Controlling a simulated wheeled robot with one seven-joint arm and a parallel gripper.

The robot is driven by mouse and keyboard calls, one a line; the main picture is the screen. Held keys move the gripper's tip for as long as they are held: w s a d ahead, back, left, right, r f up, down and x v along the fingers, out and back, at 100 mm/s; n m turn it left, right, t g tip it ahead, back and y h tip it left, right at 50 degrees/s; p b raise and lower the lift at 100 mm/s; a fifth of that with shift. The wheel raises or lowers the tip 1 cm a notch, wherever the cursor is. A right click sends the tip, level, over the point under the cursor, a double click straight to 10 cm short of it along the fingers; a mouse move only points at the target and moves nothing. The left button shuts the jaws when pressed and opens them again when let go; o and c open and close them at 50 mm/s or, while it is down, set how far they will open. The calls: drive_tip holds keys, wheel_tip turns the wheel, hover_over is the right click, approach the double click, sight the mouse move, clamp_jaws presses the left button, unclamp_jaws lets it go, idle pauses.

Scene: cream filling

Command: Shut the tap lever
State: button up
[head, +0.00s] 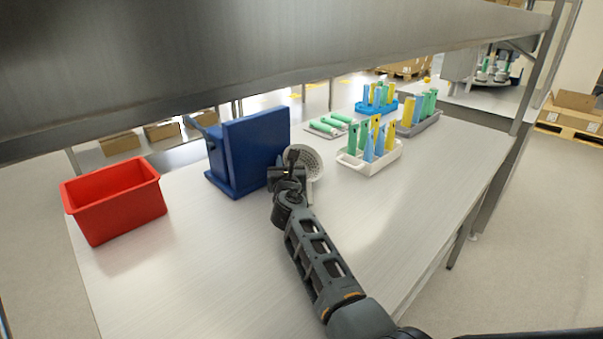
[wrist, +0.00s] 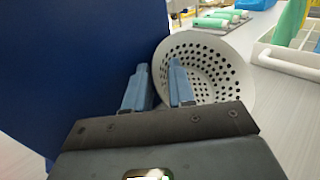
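A dark blue upright block (head: 256,148) stands on the table, and its face fills the left of the wrist view (wrist: 70,70). A white perforated round bowl (head: 313,162) is at its right side, just beyond my fingers; it also shows in the wrist view (wrist: 215,65). My gripper (head: 292,158) is close against the block's right side. In the wrist view my two blue-grey fingers (wrist: 158,76) are apart, with no lever visible between them. I cannot make out the tap lever for certain; a grey-blue piece (head: 204,119) shows behind the block's upper left.
A red bin (head: 115,203) stands at the left table edge. White (head: 384,164), grey (head: 424,124) and blue (head: 372,108) holders with coloured tubes stand at the back right, near a flat tray (head: 341,135) of green tubes. A shelf (head: 250,50) hangs overhead. The right front of the table is clear.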

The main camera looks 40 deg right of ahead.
clamp_jaws()
idle(0.3)
drive_tip(key=shift+s+a+r+p, duration=0.1)
drive_tip(key=shift+s+r+p, duration=0.15)
drive_tip(key=shift+r+p, duration=0.25)
wheel_tip(320, 180, up, 7)
drive_tip(key=p, duration=0.3)
drive_tip(key=shift+s+f+p, duration=0.1)
drive_tip(key=shift+f+p, duration=0.05)
drive_tip(key=shift+p, duration=0.25)
drive_tip(key=s+p, duration=0.2)
drive_tip(key=s, duration=1.7)
drive_tip(key=shift+s+d+f+p, duration=0.15)
drive_tip(key=shift+d+f+p, duration=0.2)
drive_tip(key=shift+d+p, duration=0.05)
